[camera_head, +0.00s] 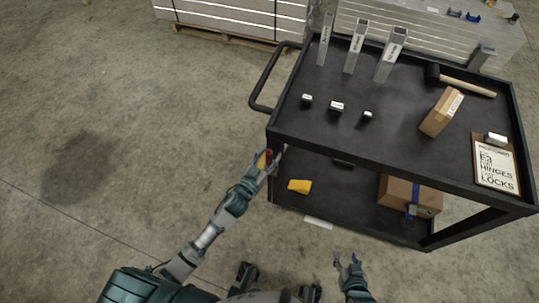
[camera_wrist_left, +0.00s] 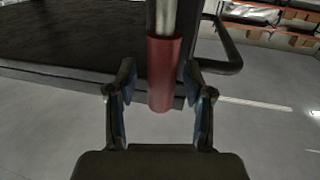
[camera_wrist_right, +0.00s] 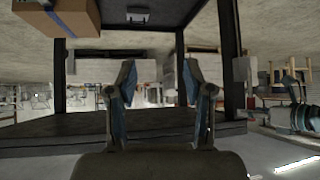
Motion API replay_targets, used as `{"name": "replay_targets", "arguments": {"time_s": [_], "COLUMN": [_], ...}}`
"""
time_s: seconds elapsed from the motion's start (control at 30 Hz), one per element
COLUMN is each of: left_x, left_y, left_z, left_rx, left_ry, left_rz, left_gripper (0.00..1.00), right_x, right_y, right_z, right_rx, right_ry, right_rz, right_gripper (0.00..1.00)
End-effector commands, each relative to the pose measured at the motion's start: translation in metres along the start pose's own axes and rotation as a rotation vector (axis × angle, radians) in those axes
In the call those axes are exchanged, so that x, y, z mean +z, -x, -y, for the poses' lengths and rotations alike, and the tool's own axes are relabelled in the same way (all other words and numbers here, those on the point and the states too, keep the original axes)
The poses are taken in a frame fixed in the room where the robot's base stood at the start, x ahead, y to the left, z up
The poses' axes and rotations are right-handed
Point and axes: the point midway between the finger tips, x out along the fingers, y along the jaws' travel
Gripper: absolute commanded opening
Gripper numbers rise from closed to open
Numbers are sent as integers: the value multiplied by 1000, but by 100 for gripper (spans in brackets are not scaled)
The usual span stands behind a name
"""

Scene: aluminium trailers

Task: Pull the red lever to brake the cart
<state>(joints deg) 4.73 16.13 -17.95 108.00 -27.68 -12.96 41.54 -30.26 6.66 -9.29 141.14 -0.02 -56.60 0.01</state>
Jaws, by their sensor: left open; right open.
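The red lever (camera_wrist_left: 163,75) is a red grip on a metal rod in the left wrist view. It stands between the open fingers of my left gripper (camera_wrist_left: 160,95), with a gap on both sides. In the head view the red lever (camera_head: 268,155) shows small at the cart's near left corner, with my left gripper (camera_head: 268,162) at it. The black cart (camera_head: 400,165) has two shelves and a handle on its left. My right gripper (camera_head: 348,262) is open and empty in front of the cart's near side; it also shows in the right wrist view (camera_wrist_right: 157,85).
The top shelf carries metal profiles (camera_head: 390,55), a mallet (camera_head: 465,85), a small box (camera_head: 441,112) and a clipboard (camera_head: 495,165). A cardboard box (camera_head: 410,195) and a yellow item (camera_head: 300,186) lie on the lower shelf. The floor on the left is clear.

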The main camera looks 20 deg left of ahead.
Motion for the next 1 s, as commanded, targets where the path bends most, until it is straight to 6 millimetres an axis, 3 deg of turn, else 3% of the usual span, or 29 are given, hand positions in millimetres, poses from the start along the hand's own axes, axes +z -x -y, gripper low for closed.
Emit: {"name": "replay_targets", "arguments": {"time_s": [0.17, 0.37, 0.73, 1.0], "left_x": [0, 0, -1, -3], "left_y": [0, 0, 0, -2], "left_z": [0, 0, 0, -9], "left_rx": [0, 0, -1, -1], "left_ry": [0, -1, -16, -133], "left_rz": [0, 0, 3, 25], "left_gripper": [52, 2, 0, 0], "right_x": [0, 0, 1, 39], "right_y": [-1, -1, 1, 22], "right_z": [0, 0, 0, -7], "right_rx": [0, 0, 1, 14], "right_ry": [0, 0, 0, -3], "right_rz": [0, 1, 16, 235], "right_gripper": [52, 52, 52, 52]}}
